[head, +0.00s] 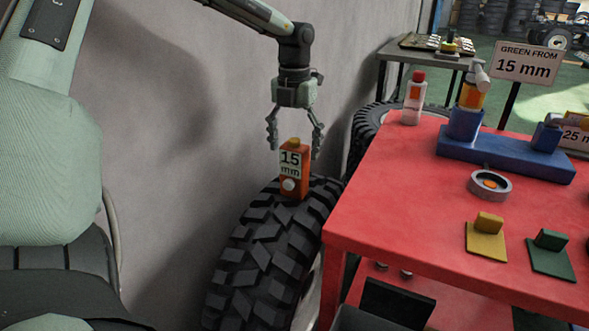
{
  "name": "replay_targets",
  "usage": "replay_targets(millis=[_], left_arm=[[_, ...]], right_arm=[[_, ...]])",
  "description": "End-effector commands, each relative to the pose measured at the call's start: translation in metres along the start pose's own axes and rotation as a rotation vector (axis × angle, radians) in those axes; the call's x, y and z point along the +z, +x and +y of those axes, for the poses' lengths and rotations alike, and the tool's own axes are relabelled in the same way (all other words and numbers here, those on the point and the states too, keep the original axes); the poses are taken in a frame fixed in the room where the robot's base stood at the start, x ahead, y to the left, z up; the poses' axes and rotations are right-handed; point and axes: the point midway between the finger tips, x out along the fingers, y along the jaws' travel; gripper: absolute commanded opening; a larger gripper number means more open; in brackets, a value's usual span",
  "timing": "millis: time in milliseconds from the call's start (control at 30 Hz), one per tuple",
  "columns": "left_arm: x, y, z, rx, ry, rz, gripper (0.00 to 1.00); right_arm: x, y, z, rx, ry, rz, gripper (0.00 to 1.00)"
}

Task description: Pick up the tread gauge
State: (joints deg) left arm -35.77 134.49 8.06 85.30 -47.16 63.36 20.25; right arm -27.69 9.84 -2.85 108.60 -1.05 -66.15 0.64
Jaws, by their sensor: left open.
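The tread gauge (302,172) is an orange block with a white "15 mm" label and a round white dial. It stands upright on top of a black knobbly tyre (262,252) beside the red table. My left gripper (295,143) points down over the gauge with its fingers spread apart. The fingertips are at about the height of the gauge's upper part, one on each side in the picture. I see gaps between the fingers and the gauge. My right gripper is not in view.
The red table (400,215) stands right of the tyre. On it are a white bottle with a red cap (413,98), a blue stand (500,158), a round grey dish (490,193), a yellow block (487,240) and a green block (551,255). A grey wall (170,130) rises behind the tyre.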

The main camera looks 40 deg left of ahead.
Motion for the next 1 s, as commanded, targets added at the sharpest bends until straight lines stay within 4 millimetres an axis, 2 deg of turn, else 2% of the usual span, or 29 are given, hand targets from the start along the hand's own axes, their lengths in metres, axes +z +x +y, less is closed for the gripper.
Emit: replay_targets(millis=[267, 300, 900, 1000], left_arm=[[0.0001, 0.0053, -0.0003, -0.001, 0.0, -0.001, 0.78], [0.0001, 0.0052, -0.0003, 0.0, 0.0, -0.001, 0.75], [0.0003, 0.0047, -0.0002, 0.0, 0.001, -0.002, 0.01], [0.0006, 0.0041, -0.0004, 0.0, 0.001, -0.003, 0.0]], right_arm=[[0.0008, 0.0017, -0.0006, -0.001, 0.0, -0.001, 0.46], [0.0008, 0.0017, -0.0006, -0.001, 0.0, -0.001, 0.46], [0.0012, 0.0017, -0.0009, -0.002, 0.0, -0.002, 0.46], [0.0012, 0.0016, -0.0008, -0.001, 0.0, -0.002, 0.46]])
